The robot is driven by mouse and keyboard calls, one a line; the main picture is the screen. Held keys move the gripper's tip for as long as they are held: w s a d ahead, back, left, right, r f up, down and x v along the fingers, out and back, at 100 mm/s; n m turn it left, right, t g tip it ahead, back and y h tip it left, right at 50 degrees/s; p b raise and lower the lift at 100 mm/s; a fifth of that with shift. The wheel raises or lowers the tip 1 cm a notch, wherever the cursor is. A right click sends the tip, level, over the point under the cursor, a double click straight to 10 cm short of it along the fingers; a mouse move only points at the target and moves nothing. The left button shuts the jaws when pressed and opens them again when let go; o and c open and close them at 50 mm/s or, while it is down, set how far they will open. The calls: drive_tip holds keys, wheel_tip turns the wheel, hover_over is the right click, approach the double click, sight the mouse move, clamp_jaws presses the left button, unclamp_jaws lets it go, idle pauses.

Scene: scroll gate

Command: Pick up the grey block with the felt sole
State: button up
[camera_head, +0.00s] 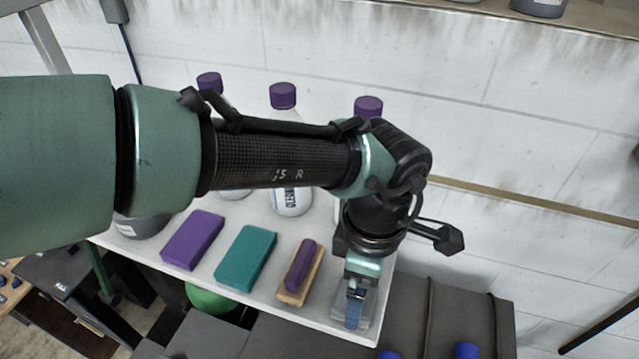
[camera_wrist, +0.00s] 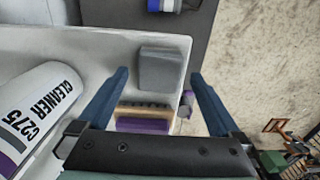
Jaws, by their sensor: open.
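The grey block (camera_wrist: 161,70) lies on the pale shelf (camera_wrist: 110,50) near its edge, seen from above in the wrist view. Its underside is hidden, so I cannot see a felt sole. My gripper (camera_wrist: 158,78) is open, with its two blue fingers apart and the block between and beyond their tips. I cannot tell the height gap. In the head view my gripper (camera_head: 354,312) points down at the shelf's right end and largely covers the block.
A brush with wooden base and purple handle (camera_head: 301,270) lies left of my gripper. Further left are a teal block (camera_head: 246,258) and a purple block (camera_head: 192,240). White bottles with purple caps (camera_head: 283,96) stand behind. One cleaner bottle (camera_wrist: 38,110) is at left in the wrist view.

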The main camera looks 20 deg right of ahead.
drive_tip(key=shift+w+f+p, duration=0.1)
drive_tip(key=shift+f+p, duration=0.35)
drive_tip(key=shift+f, duration=1.25)
drive_tip(key=shift+c, duration=0.3)
drive_tip(key=c, duration=1.3)
drive_tip(key=shift+r, duration=0.1)
